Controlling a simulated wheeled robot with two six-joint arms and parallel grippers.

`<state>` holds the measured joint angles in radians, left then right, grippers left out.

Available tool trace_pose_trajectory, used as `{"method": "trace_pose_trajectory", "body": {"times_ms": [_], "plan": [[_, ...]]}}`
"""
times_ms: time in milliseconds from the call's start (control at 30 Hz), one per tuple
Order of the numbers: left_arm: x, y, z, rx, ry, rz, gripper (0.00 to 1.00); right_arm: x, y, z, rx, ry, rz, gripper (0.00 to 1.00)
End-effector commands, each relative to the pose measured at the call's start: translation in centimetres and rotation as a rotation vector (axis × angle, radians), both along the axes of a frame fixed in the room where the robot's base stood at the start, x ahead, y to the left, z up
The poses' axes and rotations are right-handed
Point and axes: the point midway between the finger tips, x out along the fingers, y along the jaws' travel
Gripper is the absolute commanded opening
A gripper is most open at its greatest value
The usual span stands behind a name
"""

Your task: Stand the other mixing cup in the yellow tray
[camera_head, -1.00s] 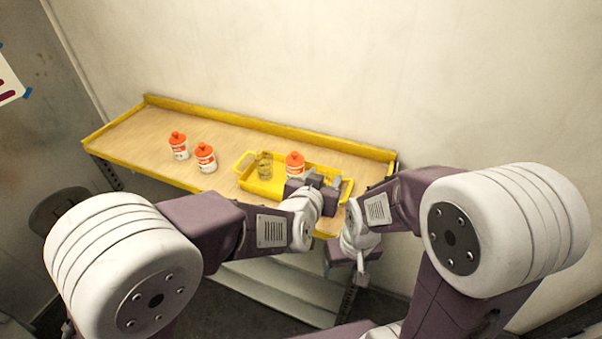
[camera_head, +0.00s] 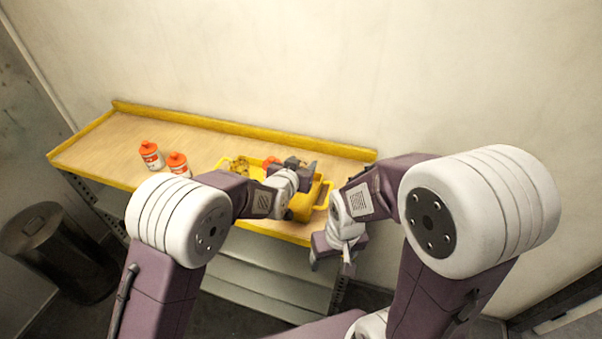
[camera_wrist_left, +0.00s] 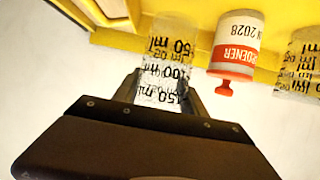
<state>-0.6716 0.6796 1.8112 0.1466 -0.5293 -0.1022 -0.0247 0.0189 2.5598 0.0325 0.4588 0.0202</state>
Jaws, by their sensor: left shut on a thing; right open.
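My left gripper (camera_head: 306,169) is over the right part of the yellow tray (camera_head: 328,194) on the bench. In the left wrist view it (camera_wrist_left: 160,92) is shut on a clear mixing cup (camera_wrist_left: 166,62) with black ml marks. The head view hides this cup behind the gripper. I cannot tell whether it touches the tray floor. Another clear mixing cup (camera_head: 240,166) stands in the tray's left part; it also shows at the right edge of the left wrist view (camera_wrist_left: 302,62). My right gripper (camera_head: 332,258) is open, low in front of the bench.
A hardener bottle (camera_wrist_left: 234,45) with a red cap stands in the tray between the cups; its cap (camera_head: 269,161) shows in the head view. Two similar bottles, one (camera_head: 151,155) and another (camera_head: 178,164), stand left of the tray. The bench's far left is clear. A dark bin (camera_head: 55,250) stands on the floor.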

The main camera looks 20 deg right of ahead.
Motion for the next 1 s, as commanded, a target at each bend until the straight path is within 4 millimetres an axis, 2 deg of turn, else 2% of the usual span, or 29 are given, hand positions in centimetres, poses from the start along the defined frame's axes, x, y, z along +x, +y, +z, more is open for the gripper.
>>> {"method": "trace_pose_trajectory", "body": {"times_ms": [267, 667, 700, 767, 800, 1000], "plan": [[-0.1, 0.0, -3.8, 0.002, 0.002, 0.000, 0.12, 0.0, 0.0, 0.8, 0.000, 0.000, 0.000, 0.71], [-0.1, 0.0, -4.6, 0.000, 0.000, 0.000, 0.12, 0.0, 0.0, 0.1, 0.000, 0.000, 0.000, 0.71], [-0.1, 0.0, -4.5, 0.000, 0.000, 0.000, 0.52, 0.0, 0.0, 0.1, 0.000, 0.000, 0.000, 0.71], [-0.1, 0.0, -4.4, 0.000, 0.000, 0.000, 0.69, 0.0, 0.0, 0.3, 0.000, 0.000, 0.000, 0.71], [-0.1, 0.0, -4.4, 0.001, 0.001, 0.000, 0.71, 0.0, 0.0, 0.3, 0.000, 0.000, 0.000, 0.71], [-0.1, 0.0, -4.4, 0.000, 0.000, 0.000, 0.71, 0.0, 0.0, 0.3, 0.000, 0.000, 0.000, 0.71]]}}
